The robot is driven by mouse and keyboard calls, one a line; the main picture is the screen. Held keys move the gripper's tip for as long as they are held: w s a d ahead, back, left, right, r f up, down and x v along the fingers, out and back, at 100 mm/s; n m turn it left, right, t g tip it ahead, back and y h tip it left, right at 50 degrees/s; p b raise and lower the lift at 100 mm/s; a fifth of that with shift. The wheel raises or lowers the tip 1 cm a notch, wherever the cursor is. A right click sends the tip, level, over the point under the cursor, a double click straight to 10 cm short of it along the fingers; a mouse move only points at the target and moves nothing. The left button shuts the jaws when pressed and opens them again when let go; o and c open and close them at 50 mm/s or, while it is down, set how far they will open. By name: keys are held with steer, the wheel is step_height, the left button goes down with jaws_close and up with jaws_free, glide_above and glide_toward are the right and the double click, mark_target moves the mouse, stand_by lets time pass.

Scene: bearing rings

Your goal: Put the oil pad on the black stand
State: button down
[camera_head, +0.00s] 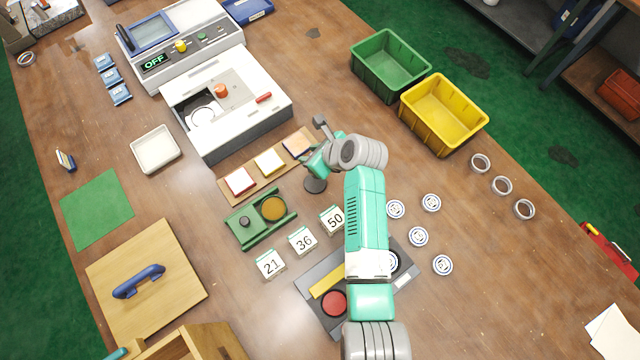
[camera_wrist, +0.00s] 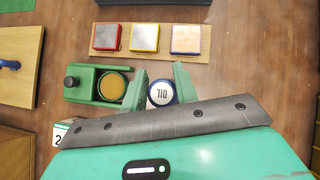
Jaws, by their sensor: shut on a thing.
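My gripper (camera_head: 316,165) is low over the table, just right of the green holder with the amber disc. In the wrist view, its two green fingers (camera_wrist: 158,78) stand on either side of the round oil pad (camera_wrist: 160,92), whose white top reads OIL inside a dark blue rim. The fingers are shut on it. In the head view, a dark round disc (camera_head: 315,185) shows under the fingers. I cannot tell whether this disc is the black stand or the pad's own foot, nor whether the pad touches anything beneath.
The green holder (camera_head: 247,234) with an amber disc (camera_head: 274,208) stands left of my gripper. A wooden strip (camera_head: 228,194) with red, yellow and pale blocks lies behind. Number blocks 21 (camera_head: 271,264), 36 (camera_head: 302,241) and 50 (camera_head: 332,220) stand in front. Bins stand at the back right.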

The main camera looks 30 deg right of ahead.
step_height(320, 180, down, 10)
steer(key=b, duration=0.2)
steer(key=shift+w+b, duration=0.15)
steer(key=shift+b, duration=0.2)
steer(key=c, duration=1.1)
jaws_free()
steer(key=shift+f, duration=0.1)
steer(key=shift+r, duration=0.25)
steer(key=p+v, duration=0.3)
steer(key=v, duration=0.9)
steer(key=shift+f+p, duration=0.1)
steer(key=shift+p, duration=0.25)
